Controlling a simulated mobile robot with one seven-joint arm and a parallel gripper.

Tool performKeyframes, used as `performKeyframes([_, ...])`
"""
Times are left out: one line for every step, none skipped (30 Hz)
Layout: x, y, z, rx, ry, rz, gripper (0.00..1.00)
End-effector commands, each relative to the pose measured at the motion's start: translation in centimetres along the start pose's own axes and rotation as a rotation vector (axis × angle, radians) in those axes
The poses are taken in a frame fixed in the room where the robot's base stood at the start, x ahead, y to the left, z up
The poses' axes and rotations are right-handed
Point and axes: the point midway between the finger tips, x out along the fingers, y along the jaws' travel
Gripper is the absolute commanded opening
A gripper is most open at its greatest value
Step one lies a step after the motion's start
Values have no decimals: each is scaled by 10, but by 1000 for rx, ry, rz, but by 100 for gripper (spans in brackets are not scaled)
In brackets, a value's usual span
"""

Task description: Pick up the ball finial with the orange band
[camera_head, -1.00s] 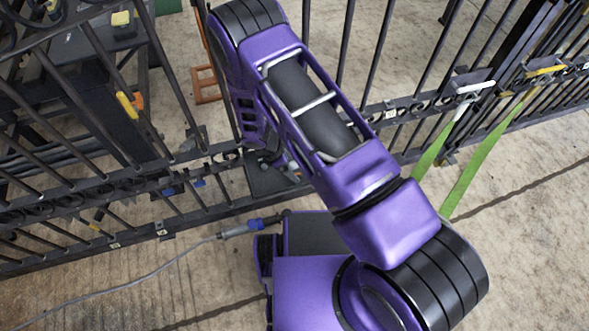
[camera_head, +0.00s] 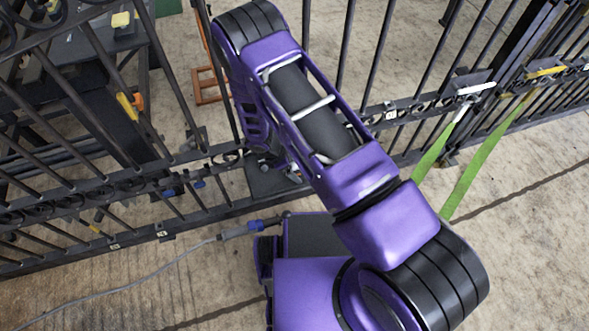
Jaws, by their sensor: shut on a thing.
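I cannot make out the ball finial with the orange band in this view. My gripper is not visible; my purple and black arm covers the middle of the picture and hides what is behind and below its upper end. The dark metal scroll gate (camera_head: 60,209) runs across the picture behind my arm, with upright bars and a band of scrolls.
A dark bench frame with yellow and orange items stands behind the gate at upper left. Green straps (camera_head: 468,172) slope from the gate at right to the floor. A grey cable (camera_head: 150,268) with a blue connector crosses the floor at lower left.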

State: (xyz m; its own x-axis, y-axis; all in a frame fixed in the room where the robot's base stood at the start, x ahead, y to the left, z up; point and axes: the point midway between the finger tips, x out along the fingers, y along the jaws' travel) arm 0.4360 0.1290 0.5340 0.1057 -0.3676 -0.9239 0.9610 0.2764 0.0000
Motion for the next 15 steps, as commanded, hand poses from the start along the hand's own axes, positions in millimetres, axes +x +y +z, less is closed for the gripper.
performKeyframes([0,0,0,0,0,1,2])
performKeyframes([0,0,0,0,0,1,2])
performKeyframes([-1,0,0,0,0,1,2])
performKeyframes([-2,1,1,1,0,1,2])
performKeyframes([-4,1,2,1,0,1,2])
performKeyframes([-8,1,3,1,0,1,2])
performKeyframes([-12,1,5,1,0,1,2])
performKeyframes([-16,1,7,1,0,1,2])
performKeyframes([-24,1,10,2,0,2,2])
performKeyframes([-29,1,12,2,0,2,2])
performKeyframes([-36,1,14,3,1,2,2])
performKeyframes([-43,1,18,3,1,3,2])
performKeyframes([-50,2,20,2,1,3,2])
performKeyframes([-55,1,22,1,1,3,2])
performKeyframes([-62,1,26,2,0,3,2])
